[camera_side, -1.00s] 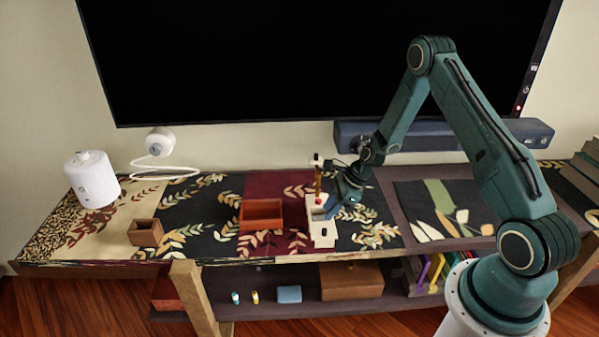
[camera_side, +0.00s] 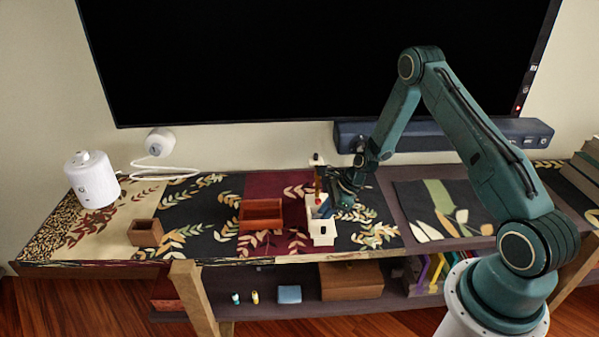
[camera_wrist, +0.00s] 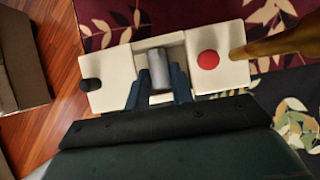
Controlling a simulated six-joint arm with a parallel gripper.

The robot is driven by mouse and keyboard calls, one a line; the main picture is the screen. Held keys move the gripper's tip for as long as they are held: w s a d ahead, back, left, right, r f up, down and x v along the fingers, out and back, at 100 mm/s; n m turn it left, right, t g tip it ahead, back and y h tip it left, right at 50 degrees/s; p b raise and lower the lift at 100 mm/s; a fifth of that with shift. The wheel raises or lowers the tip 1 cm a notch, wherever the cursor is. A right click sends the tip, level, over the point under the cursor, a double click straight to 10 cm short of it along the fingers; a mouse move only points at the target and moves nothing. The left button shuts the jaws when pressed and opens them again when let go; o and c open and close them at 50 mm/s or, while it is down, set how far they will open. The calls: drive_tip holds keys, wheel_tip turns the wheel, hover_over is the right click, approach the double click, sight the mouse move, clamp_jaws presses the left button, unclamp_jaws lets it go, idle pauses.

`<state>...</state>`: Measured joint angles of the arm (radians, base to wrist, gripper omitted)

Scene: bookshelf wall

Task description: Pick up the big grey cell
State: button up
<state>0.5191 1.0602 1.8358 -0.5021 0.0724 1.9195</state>
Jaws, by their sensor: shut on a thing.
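The big grey cell (camera_wrist: 158,68) is a short grey cylinder, seen in the wrist view between the two fingertips of my gripper (camera_wrist: 159,82). My gripper is shut on it. The cell is at the recess of a white holder (camera_wrist: 118,72); I cannot tell whether it still touches the holder's floor. In the side view my gripper (camera_side: 335,205) is over the white holder (camera_side: 322,237), and the cell is not clearly visible there.
The holder has a red button (camera_wrist: 208,60), a black knob (camera_wrist: 90,85) and a wooden post beside it. A reddish-brown open box (camera_side: 261,214) and a small brown box (camera_side: 145,232) stand to the left. A white canister (camera_side: 92,180) is at far left.

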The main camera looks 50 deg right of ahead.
drive_tip(key=shift+s+a+f, duration=0.15)
drive_tip(key=shift+a+f, duration=0.2)
drive_tip(key=shift+f, duration=0.1)
clamp_jaws()
drive_tip(key=shift+r, duration=0.75)
wheel_tip(320, 180, up, 19)
drive_tip(key=shift+d+f, duration=0.15)
